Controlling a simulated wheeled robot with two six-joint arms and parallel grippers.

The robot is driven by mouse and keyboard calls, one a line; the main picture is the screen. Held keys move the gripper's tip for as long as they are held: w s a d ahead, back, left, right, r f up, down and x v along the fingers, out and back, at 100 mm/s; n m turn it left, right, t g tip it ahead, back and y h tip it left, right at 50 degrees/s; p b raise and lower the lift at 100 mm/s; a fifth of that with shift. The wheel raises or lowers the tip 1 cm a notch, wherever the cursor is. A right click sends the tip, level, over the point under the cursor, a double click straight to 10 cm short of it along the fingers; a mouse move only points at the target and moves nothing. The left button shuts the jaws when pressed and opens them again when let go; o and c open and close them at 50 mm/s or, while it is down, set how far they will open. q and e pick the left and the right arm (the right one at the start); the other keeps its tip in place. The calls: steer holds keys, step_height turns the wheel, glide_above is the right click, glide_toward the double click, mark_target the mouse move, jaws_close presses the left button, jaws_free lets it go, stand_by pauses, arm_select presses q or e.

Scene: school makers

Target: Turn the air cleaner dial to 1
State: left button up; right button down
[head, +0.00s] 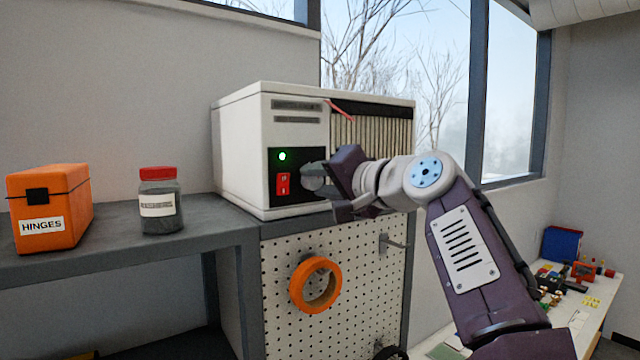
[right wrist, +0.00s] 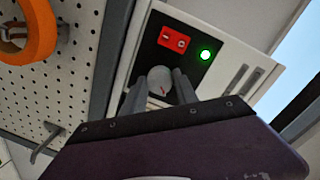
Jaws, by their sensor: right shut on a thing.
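The air cleaner (head: 235,150) is a white box with a pleated filter front, standing on the grey shelf. Its black panel has a lit green light (head: 282,156), a red switch (head: 283,184) and a round grey dial (head: 313,178). The gripper partly hides the dial in the head view. My left gripper is not in view.
An orange HINGES box (head: 75,205) and a red-lidded jar (head: 160,205) stand on the shelf (head: 110,240) to the left. Below the cleaner, a pegboard (head: 285,270) holds an orange tape roll (head: 316,285) and a hook. A cluttered table (head: 590,310) is at the right.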

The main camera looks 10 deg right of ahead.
steer(key=n, duration=0.4)
steer(key=shift+f+b, duration=0.3)
steer(key=shift+b, duration=0.1)
steer(key=shift+a+f+n+h+b, duration=0.1)
steer(key=shift+n+h+b, duration=0.3)
steer(key=shift+n, duration=1.5)
steer(key=c, duration=1.2)
jaws_free()
steer(key=shift+c, duration=0.2)
steer(key=o, duration=0.3)
